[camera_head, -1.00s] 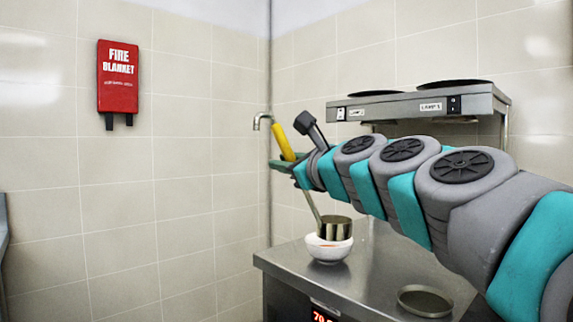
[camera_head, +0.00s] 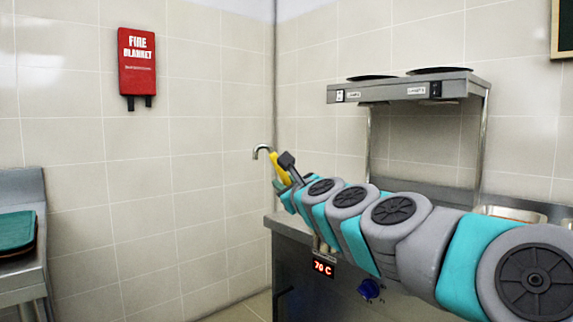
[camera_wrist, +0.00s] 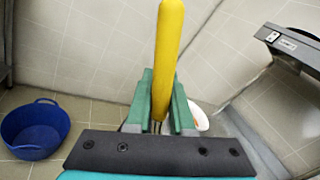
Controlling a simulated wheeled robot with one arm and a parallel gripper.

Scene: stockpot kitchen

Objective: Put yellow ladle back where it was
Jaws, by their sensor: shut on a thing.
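The yellow ladle's handle (camera_head: 280,168) stands up out of my gripper (camera_head: 281,188) in the head view, tilted, with a curved metal hook at its top end. In the wrist view the yellow handle (camera_wrist: 166,55) runs up from between the green fingers of my gripper (camera_wrist: 160,108), which are shut on it. The ladle's cup is hidden behind my arm in the head view and below the fingers in the wrist view. A small part of a white bowl (camera_wrist: 200,117) shows beside the right finger.
A steel counter (camera_head: 283,226) with a 70 C display lies behind my arm. A heat-lamp shelf (camera_head: 405,88) stands above it and also shows in the wrist view (camera_wrist: 300,38). A side table (camera_head: 24,183) with a green tray (camera_head: 16,230) is at left. A blue tub (camera_wrist: 34,130) sits on the floor.

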